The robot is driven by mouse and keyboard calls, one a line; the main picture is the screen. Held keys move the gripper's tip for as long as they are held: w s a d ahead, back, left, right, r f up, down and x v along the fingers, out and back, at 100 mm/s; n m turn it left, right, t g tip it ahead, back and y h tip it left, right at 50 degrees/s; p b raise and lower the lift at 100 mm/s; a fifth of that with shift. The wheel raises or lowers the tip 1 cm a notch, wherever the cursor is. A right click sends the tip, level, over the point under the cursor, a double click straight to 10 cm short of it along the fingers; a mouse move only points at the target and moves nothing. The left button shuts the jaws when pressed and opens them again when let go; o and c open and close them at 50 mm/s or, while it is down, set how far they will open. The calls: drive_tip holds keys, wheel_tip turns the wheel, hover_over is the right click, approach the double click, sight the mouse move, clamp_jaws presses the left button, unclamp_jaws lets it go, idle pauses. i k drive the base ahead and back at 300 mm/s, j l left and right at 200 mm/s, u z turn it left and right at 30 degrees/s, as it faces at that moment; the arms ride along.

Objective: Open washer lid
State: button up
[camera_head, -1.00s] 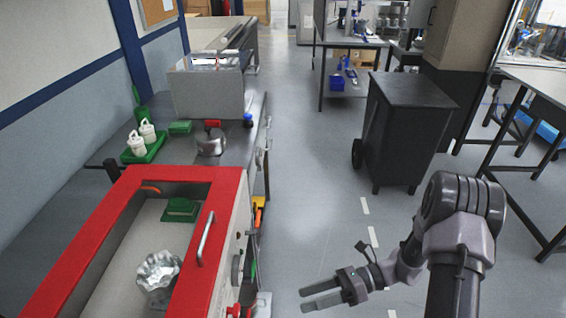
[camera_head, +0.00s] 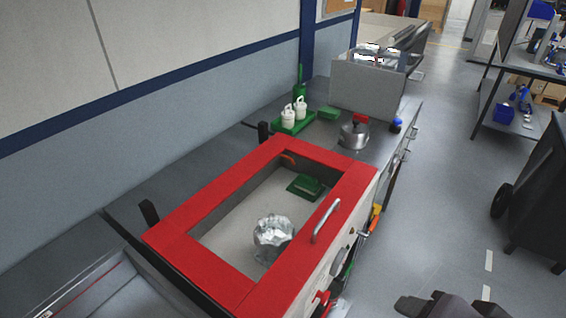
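The washer has a red-framed lid (camera_head: 215,185) that lies flat on top of its pale cabinet, so it looks shut. A metal bar handle (camera_head: 326,221) stands on the lid's right side. Through the lid's middle I see a silver machined housing (camera_head: 272,238) and a green block (camera_head: 306,186) inside the basin.
Behind the washer, a bench holds a metal housing with a red top (camera_head: 355,132), a green tray (camera_head: 291,123) with white bottles, and a grey box (camera_head: 367,90). A dark cabinet (camera_head: 540,200) stands at right. The floor between is clear.

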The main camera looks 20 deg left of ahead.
sight(271, 297)
drive_tip(key=u, duration=1.3)
drive_tip(key=i+l+z, duration=0.2)
drive_tip(key=l, duration=0.2)
drive_tip(key=i+l+z, duration=0.25)
drive_tip(key=i+l, duration=0.05)
drive_tip(key=l, duration=0.1)
